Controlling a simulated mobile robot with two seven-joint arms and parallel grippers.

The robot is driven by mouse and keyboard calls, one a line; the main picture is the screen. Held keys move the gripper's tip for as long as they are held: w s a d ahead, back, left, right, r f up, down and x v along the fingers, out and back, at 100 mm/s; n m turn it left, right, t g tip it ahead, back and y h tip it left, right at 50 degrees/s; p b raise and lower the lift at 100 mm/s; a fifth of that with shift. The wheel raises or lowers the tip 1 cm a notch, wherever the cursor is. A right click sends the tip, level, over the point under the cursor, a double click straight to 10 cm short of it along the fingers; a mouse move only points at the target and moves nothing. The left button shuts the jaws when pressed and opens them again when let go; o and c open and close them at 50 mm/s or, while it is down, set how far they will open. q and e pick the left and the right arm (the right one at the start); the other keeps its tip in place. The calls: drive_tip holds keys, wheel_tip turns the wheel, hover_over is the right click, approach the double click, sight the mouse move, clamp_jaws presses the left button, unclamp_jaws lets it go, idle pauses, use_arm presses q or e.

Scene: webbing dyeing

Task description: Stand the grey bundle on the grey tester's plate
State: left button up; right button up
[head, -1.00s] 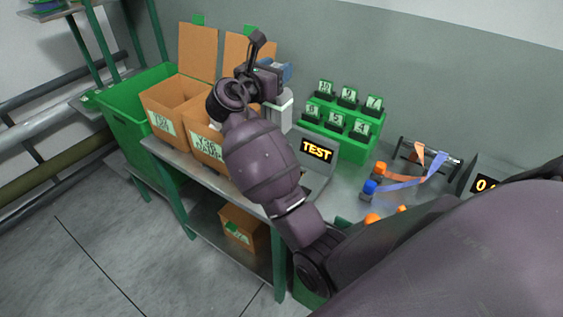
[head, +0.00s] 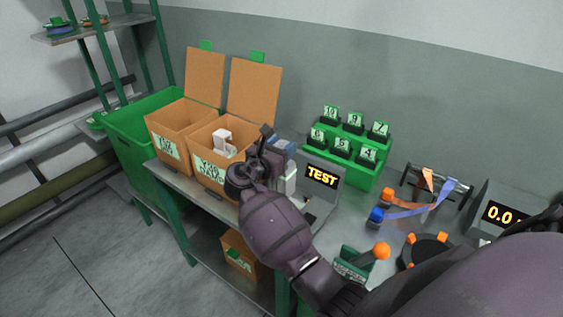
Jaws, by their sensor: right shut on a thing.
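My right gripper (head: 273,155) is shut on the grey bundle (head: 290,181), which shows as a pale grey block just below and right of the fingers. A blue-grey piece sits at its top; I cannot tell whether it is part of the bundle. The grey tester (head: 331,192), with a lit TEST display, stands on the bench just right of the bundle. The bundle overlaps the tester's left side in the picture. The tester's plate is hidden or not clear, so I cannot tell whether the bundle touches it. My left gripper is not in view.
Two open cardboard boxes (head: 182,115) stand left of the gripper; the nearer holds a white piece (head: 224,142). A green rack (head: 343,165) of numbered holders is behind the tester. Orange and blue straps (head: 420,210) and a lit readout (head: 502,215) are to the right.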

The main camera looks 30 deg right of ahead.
drive_tip(key=shift+f+b, duration=0.35)
drive_tip(key=shift+f, duration=2.1)
drive_tip(key=o, duration=1.3)
drive_tip(key=shift+a, duration=0.1)
drive_tip(key=v, duration=1.1)
drive_tip(key=shift+s+a, duration=0.15)
drive_tip(key=shift+a, duration=0.25)
